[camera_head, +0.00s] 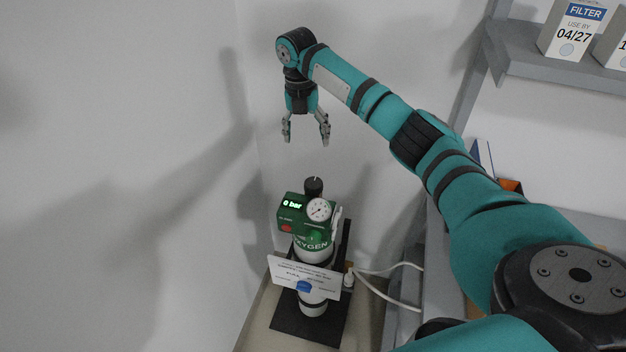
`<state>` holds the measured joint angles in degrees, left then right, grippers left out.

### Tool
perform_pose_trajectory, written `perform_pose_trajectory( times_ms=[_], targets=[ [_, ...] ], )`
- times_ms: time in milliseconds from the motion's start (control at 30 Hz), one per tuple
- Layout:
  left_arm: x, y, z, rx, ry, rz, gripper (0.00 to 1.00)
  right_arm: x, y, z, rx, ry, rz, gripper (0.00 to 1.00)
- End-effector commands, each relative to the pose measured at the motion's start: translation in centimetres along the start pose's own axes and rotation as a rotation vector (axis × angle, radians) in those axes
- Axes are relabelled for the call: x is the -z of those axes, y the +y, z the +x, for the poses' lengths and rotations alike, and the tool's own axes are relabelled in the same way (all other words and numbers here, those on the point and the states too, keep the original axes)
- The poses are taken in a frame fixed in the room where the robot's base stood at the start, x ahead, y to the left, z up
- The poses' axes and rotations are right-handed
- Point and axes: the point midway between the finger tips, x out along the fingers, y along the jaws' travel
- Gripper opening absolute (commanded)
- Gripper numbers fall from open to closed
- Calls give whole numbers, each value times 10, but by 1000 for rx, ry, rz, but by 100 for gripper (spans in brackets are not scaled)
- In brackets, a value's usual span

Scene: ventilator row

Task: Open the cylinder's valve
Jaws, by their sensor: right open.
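The oxygen cylinder (312,247) stands upright on a dark base plate in the corner, with a green head unit (292,212) on top. The unit has a lit display that reads "0 bar" and a round white gauge (318,209). A black knob (314,187), which looks like the valve, sits at the top with a small pale mark. My right gripper (306,138) points down above the knob, apart from it, with its fingers open and empty. My left gripper is not in view.
A white card (304,277) hangs in front of the cylinder, with a blue piece (303,287) on it. A white hose (385,269) runs to the right. A grey shelf (540,62) at upper right holds filter boxes (572,30). A white wall (120,180) closes off the left.

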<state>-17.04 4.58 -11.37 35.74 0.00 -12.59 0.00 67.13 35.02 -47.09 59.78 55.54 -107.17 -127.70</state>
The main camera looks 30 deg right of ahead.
Motion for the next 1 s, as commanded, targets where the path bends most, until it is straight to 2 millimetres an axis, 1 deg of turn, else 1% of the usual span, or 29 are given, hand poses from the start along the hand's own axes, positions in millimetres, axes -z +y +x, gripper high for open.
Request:
perform_pose_trajectory(
  times_ms=[33, 100, 167, 233, 367, 700, 900, 1000],
  targets=[
    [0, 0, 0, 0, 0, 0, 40, -3, -3, -4, 0, 2, -10, 75],
    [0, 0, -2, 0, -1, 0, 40, -4, -5, -3, 0, 5, -19, 75],
    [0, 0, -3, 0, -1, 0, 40, -4, -5, 3, 2, 8, -22, 75],
    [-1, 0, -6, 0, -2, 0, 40, -4, -5, 13, 2, 7, -21, 75],
    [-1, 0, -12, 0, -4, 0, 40, -4, -5, 40, 2, 8, -20, 75],
    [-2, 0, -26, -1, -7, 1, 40, -3, -4, 114, 1, 7, -19, 75],
    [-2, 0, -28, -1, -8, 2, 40, -3, -4, 149, 0, 6, -19, 75],
    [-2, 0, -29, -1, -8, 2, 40, -4, -4, 158, -1, 5, -20, 75]
  ],
)
